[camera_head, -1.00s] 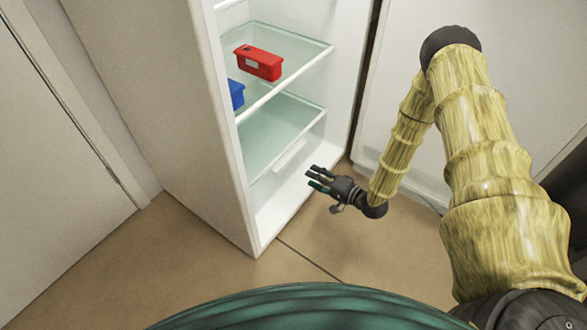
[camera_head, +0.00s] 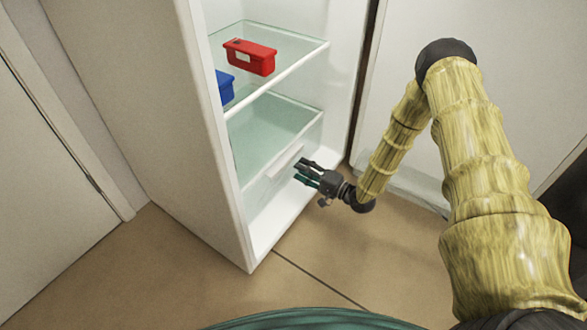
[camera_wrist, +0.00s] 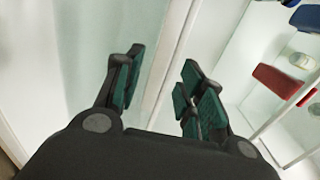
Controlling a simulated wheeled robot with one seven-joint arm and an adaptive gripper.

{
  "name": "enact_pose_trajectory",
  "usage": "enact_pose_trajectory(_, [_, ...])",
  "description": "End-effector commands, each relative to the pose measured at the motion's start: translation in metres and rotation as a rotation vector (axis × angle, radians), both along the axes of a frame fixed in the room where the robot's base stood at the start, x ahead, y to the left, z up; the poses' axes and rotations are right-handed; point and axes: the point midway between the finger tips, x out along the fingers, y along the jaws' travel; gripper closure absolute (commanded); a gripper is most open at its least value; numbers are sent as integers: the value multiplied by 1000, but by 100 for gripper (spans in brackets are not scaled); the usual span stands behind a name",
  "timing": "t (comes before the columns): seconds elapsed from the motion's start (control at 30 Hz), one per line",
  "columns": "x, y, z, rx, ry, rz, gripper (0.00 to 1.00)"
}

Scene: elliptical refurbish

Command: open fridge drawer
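The fridge drawer (camera_head: 262,195) is a translucent bin at the bottom of the open white fridge, under a glass shelf, with a pale handle (camera_head: 284,160) along its upper front. In the head view it looks pushed in. My gripper (camera_head: 304,173) is just in front of the drawer, close to the right end of the handle. Its dark fingers with green pads are apart and empty. In the wrist view the fingers (camera_wrist: 160,88) stand apart before a pale strip and translucent panel; whether they touch the handle I cannot tell.
A red container (camera_head: 250,57) and a blue container (camera_head: 225,87) sit on the shelf above the drawer. The fridge's white side wall (camera_head: 150,90) stands left of the opening. The open door (camera_head: 455,50) is at right, behind my arm. The tiled floor (camera_head: 195,270) in front is clear.

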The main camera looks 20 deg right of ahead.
Motion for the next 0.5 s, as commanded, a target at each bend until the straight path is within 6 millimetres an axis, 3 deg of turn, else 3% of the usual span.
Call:
enact_pose_trajectory(0.2, [24, 18, -2, 0, -1, 0, 61])
enact_pose_trajectory(0.5, [36, 26, 0, 0, 0, -3, 61])
